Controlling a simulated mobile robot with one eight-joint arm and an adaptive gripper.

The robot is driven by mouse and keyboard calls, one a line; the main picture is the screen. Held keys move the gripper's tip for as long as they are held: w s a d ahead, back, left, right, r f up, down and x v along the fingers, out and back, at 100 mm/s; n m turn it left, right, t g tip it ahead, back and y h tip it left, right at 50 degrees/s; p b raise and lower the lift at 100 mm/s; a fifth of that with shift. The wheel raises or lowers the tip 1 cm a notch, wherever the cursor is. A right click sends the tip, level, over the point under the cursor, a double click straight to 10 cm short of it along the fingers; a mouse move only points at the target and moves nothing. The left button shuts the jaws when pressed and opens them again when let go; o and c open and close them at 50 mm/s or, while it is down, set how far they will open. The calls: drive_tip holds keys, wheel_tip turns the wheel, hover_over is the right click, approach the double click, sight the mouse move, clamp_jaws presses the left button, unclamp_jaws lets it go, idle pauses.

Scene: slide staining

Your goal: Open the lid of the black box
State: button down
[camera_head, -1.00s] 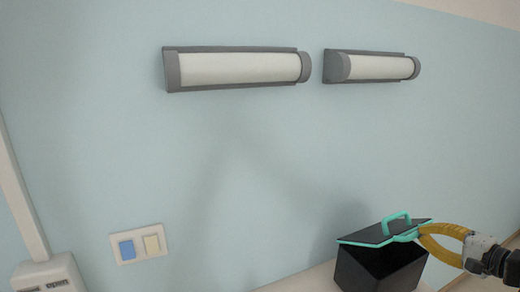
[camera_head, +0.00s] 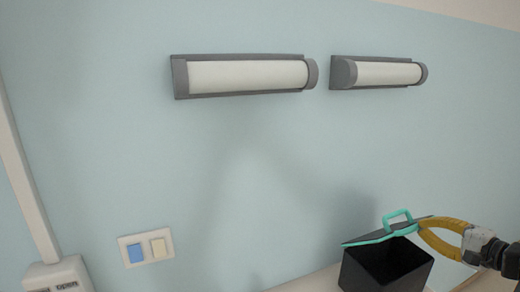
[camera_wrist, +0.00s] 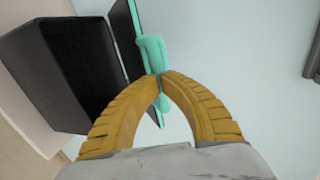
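The black box (camera_head: 372,275) stands at the lower right of the head view, its dark inside showing. My yellow-fingered gripper (camera_head: 422,226) is at the lid's right front edge. In the wrist view, the gripper (camera_wrist: 160,78) has its fingertips together on a teal tab (camera_wrist: 153,55) of the lid, with the box (camera_wrist: 65,72) at the left. The lid's hinge is hidden.
The box rests on a pale surface (camera_head: 310,282) against a light blue wall. A switch plate (camera_head: 146,249) and a white wall box (camera_head: 55,276) are at the lower left. Two wall lamps (camera_head: 247,75) (camera_head: 380,73) are high above.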

drive_tip(key=shift+w+a+r+p, duration=0.35)
drive_tip(key=shift+w+r+p, duration=0.15)
drive_tip(key=shift+w+r, duration=0.3)
drive_tip(key=shift+w+a+r, duration=0.2)
drive_tip(key=shift+w+r, duration=0.1)
drive_tip(key=shift+w, duration=0.15)
drive_tip(key=shift+w+a+r+p, duration=0.25)
drive_tip(key=shift+w+r+p, duration=0.2)
drive_tip(key=shift+w, duration=0.15)
drive_tip(key=shift+w+a+r, duration=0.2)
drive_tip(key=shift+w, duration=0.2)
drive_tip(key=shift+w+a+r, duration=0.15)
drive_tip(key=shift+w+r, duration=0.05)
drive_tip(key=shift+w, duration=0.2)
